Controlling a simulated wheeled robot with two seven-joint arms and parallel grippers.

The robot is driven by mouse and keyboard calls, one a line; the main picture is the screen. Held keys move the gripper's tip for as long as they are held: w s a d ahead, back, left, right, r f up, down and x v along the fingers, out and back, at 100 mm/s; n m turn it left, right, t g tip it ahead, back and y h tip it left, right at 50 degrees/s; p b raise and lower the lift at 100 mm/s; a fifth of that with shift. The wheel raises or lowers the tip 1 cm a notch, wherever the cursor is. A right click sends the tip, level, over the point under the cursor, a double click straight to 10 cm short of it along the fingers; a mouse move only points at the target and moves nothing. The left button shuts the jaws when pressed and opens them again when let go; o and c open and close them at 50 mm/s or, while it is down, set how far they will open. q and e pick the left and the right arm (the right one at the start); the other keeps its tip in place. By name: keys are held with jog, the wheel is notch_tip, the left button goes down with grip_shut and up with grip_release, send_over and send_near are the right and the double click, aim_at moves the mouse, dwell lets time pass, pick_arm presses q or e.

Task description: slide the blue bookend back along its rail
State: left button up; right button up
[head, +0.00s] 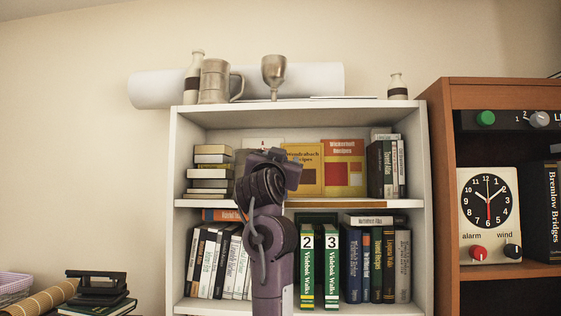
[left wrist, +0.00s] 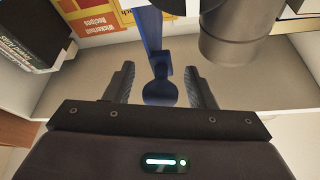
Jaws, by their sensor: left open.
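The blue bookend (left wrist: 149,28) shows in the left wrist view as an upright plate with a round knob at its near end. My left gripper (left wrist: 161,88) is open, with one finger on each side of the knob. A gap shows between the knob and each finger, so neither appears to touch it. In the head view my left arm rises in front of the middle shelf and hides the bookend and my fingertips. The rail cannot be made out. My right gripper is in neither view.
Yellow and red recipe books (head: 343,168) stand on the middle shelf, right of my arm, with dark books (head: 380,168) further right. A horizontal stack of books (head: 210,173) lies to the left. The white bookcase's (head: 423,200) boards and sides bound the space. A goblet (head: 273,72) stands on top.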

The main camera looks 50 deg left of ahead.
pick_arm(q)
jog(key=b+v, duration=0.4)
jog(key=v, duration=0.3)
jog(key=shift+s+d+f, duration=0.15)
jog(key=shift+s+d, duration=0.05)
jog(key=shift+d, duration=0.1)
